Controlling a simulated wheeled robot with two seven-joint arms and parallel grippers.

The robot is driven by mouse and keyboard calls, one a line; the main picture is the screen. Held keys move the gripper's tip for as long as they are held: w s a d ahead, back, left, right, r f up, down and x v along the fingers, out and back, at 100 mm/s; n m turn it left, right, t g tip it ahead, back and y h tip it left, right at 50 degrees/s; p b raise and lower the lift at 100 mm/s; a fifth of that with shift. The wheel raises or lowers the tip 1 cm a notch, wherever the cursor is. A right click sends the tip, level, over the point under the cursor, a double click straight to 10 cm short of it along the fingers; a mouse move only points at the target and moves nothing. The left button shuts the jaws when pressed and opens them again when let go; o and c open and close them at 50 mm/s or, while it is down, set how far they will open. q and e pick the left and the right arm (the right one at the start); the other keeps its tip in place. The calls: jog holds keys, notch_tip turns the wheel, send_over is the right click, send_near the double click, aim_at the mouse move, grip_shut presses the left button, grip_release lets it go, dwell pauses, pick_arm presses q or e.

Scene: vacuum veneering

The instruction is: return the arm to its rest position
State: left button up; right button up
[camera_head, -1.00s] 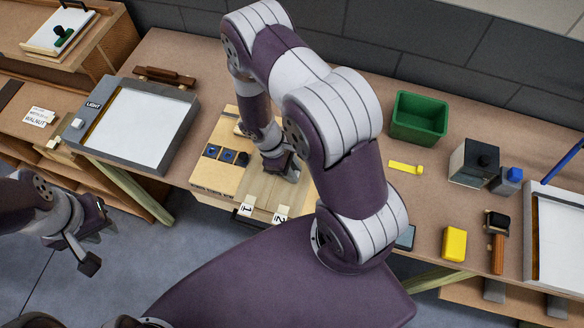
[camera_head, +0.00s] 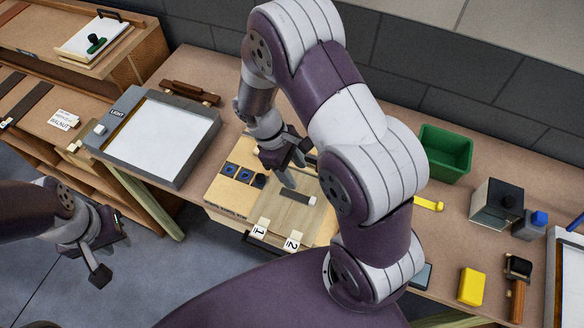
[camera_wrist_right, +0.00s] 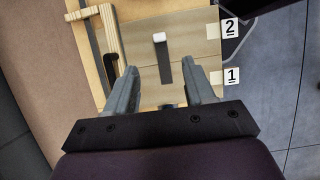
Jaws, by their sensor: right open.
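My right arm arches over the bench in the head view. Its gripper (camera_head: 288,172) is open and empty above the wooden board (camera_head: 285,215) with tags 1 and 2. In the right wrist view the two fingers (camera_wrist_right: 163,88) stand apart with the board (camera_wrist_right: 190,35) beyond them. A dark strip with a white end (camera_wrist_right: 163,65) lies on the board between the fingers, apart from them; it also shows in the head view (camera_head: 300,198). My left gripper (camera_head: 112,250) hangs at the left over the floor, fingers apart, empty.
A light box (camera_head: 160,140) stands left of the board. To the right are a green bin (camera_head: 446,152), a dark-topped box (camera_head: 497,203), a blue-capped bottle (camera_head: 530,225), a yellow block (camera_head: 471,287) and a hammer (camera_head: 518,275). A wall is behind the bench.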

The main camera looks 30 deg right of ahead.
jog(key=shift+w+a+r, duration=0.15)
jog(key=shift+w+r, duration=0.1)
jog(key=shift+r, duration=0.4)
